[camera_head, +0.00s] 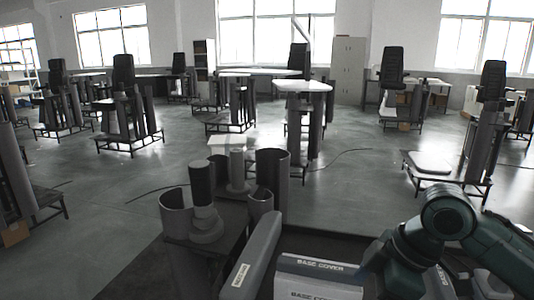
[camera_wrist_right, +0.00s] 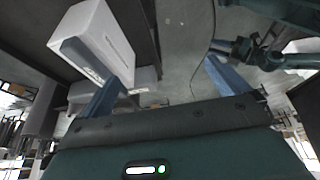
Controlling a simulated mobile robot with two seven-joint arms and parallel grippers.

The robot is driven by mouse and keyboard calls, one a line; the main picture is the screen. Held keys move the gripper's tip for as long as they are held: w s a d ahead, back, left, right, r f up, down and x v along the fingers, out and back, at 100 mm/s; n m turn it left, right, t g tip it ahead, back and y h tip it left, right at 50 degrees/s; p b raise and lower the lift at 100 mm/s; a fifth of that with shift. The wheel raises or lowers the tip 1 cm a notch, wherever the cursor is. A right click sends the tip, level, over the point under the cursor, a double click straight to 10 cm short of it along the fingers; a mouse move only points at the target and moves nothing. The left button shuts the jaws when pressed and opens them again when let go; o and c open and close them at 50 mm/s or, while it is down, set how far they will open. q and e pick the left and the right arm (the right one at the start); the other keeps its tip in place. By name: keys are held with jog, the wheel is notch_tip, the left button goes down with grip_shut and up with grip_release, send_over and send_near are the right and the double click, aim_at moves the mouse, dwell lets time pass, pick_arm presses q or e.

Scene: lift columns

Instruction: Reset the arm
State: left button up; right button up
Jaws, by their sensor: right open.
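My right arm (camera_head: 445,235), dark teal, is bent at the lower right in the head view. Its gripper is not clearly seen there. In the right wrist view my right gripper (camera_wrist_right: 163,70) has its two blue fingers wide apart, with nothing between them but grey floor behind. A white box (camera_wrist_right: 92,40) with print on it lies beyond the left finger. A dark teal jointed arm part (camera_wrist_right: 262,52) shows at the upper right; I cannot tell which part it is. My left gripper is not in the head view.
Boxes marked BASE COVER (camera_head: 318,280) sit at the bottom of the head view, close to my right arm. Left of them a dark stand holds grey cylinders (camera_head: 270,172) and a column part (camera_head: 203,190). Several lift-column chairs stand farther back. Open floor (camera_head: 350,195) lies between.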

jog(key=s+a+f+m+t, duration=0.1)
jog(key=s+a+f+m, duration=0.15)
jog(key=f, duration=0.45)
jog(key=s+a+f+m+t, duration=0.1)
jog(key=s+a+f+m, duration=0.15)
jog(key=f, duration=0.35)
jog(key=s+d+f+m+h, duration=0.4)
jog(key=s+d+f+m, duration=0.4)
jog(key=s+d, duration=0.3)
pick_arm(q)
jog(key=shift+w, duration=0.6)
pick_arm(e)
jog(key=w+a+f+n+t+y, duration=0.1)
jog(key=w+a+f+t+y, duration=0.1)
jog(key=w+a+f+t, duration=0.3)
jog(key=shift+w+a+f+t+y, duration=0.2)
jog(key=shift+a+f+t+y, duration=0.2)
jog(key=shift+a+f+t, duration=0.8)
jog(key=shift+a, duration=0.1)
jog(key=shift+s, duration=0.1)
